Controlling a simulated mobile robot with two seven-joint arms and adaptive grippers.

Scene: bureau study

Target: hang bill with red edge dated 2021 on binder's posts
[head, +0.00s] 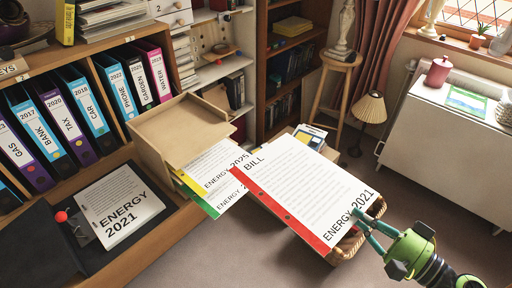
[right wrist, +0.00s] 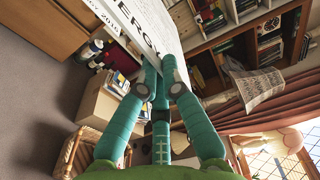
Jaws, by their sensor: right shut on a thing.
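The bill with a red edge (head: 300,190) reads "BILL" and "ENERGY 2021" in the head view. It is held out flat over the floor, right of the desk, with its red holed edge to the left. My right gripper (head: 360,226) is shut on its near right corner; the bill also shows between the fingers in the right wrist view (right wrist: 130,25). The black binder (head: 40,250) lies open on the desk at lower left. Its posts (head: 78,228) are small and hard to make out, near a red knob (head: 61,216). A sheet marked "ENERGY 2021" (head: 120,200) lies on it. My left gripper is out of view.
A wooden tray (head: 180,130) stands at the desk's right edge, with yellow- and green-edged bills (head: 215,175) sticking out. Upright labelled binders (head: 90,105) line the shelf behind. A wicker basket (head: 345,250) stands under the held bill.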

